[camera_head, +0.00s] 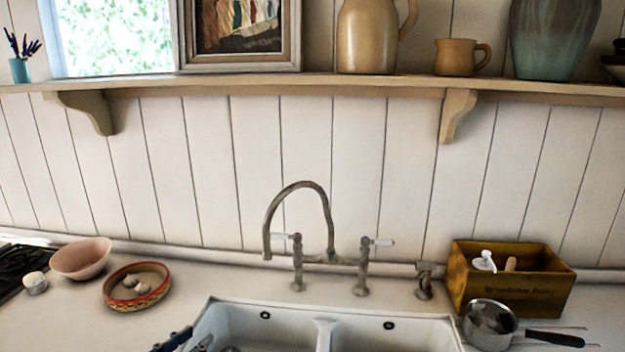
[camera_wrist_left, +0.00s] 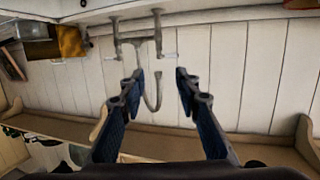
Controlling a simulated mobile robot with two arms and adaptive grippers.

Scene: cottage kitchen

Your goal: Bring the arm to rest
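My left gripper (camera_head: 187,342) shows only in part at the bottom edge of the head view, by the left rim of the sink. In the left wrist view the left gripper (camera_wrist_left: 159,76) has its two blue fingers wide apart with nothing between them. That view is upside down, with the tap (camera_wrist_left: 150,75) beyond the fingers and apart from them. My right gripper is in neither view.
The white double sink (camera_head: 324,330) has a tall tap (camera_head: 330,225) behind it. Left are a pink bowl (camera_head: 80,258) and a patterned dish (camera_head: 118,300). Right are a wooden box (camera_head: 510,292) and a saucepan (camera_head: 489,325). A shelf (camera_head: 300,86) runs above.

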